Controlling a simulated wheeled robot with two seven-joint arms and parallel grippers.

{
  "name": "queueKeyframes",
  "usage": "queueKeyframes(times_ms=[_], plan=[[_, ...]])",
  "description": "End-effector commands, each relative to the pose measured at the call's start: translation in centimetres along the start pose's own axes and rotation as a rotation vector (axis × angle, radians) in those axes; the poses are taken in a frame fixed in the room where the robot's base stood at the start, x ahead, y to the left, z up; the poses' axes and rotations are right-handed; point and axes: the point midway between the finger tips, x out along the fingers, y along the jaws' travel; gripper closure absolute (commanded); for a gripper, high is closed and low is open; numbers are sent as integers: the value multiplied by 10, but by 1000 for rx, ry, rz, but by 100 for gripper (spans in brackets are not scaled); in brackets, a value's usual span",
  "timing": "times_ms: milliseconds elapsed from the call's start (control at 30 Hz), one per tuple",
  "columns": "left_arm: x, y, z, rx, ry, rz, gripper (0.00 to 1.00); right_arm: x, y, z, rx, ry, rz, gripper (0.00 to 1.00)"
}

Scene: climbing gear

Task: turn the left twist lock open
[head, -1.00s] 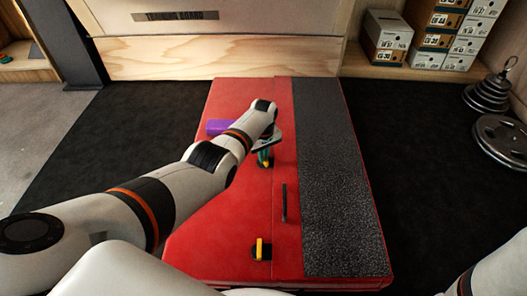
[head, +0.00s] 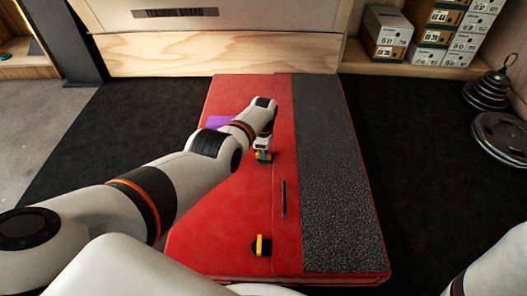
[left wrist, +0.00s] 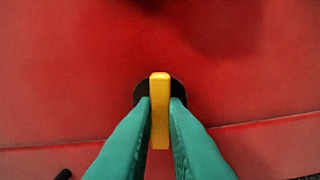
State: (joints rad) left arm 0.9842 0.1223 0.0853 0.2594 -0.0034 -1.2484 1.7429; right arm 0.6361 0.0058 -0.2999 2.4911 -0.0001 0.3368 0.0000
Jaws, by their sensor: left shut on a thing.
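Two twist locks with yellow levers in dark round recesses are set along the seam of the red pad. The near lock (head: 261,246) is clear of my arms, its lever pointing along the seam. My left gripper (head: 263,154) is at the far lock. In the left wrist view, its green fingers (left wrist: 160,110) are shut on that lock's yellow lever (left wrist: 160,100), one on each side. The lever stands upright in that picture, across the pad's seam. The fingers partly hide the recess. My right gripper is out of view.
The red pad (head: 215,225) has a grey textured strip (head: 335,180) on its right and a dark handle (head: 284,199) between the locks. A purple block (head: 217,122) lies behind my left arm. Weight plates (head: 500,137) and shoe boxes (head: 386,35) are at the right.

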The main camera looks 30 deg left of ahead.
Motion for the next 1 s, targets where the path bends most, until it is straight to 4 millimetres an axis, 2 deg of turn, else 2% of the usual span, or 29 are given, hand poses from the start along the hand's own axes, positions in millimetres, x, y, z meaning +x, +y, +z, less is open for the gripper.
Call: queueKeyframes(times_ms=[333, 867, 900, 1000], plan=[[0, 0, 1, -128, -2, -2, 100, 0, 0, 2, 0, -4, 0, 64], [0, 0, 1, -148, -2, -1, 100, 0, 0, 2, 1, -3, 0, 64], [0, 0, 1, -148, -2, -1, 82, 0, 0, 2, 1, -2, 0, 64], [0, 0, 1, -147, -2, -1, 66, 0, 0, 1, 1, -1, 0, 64]])
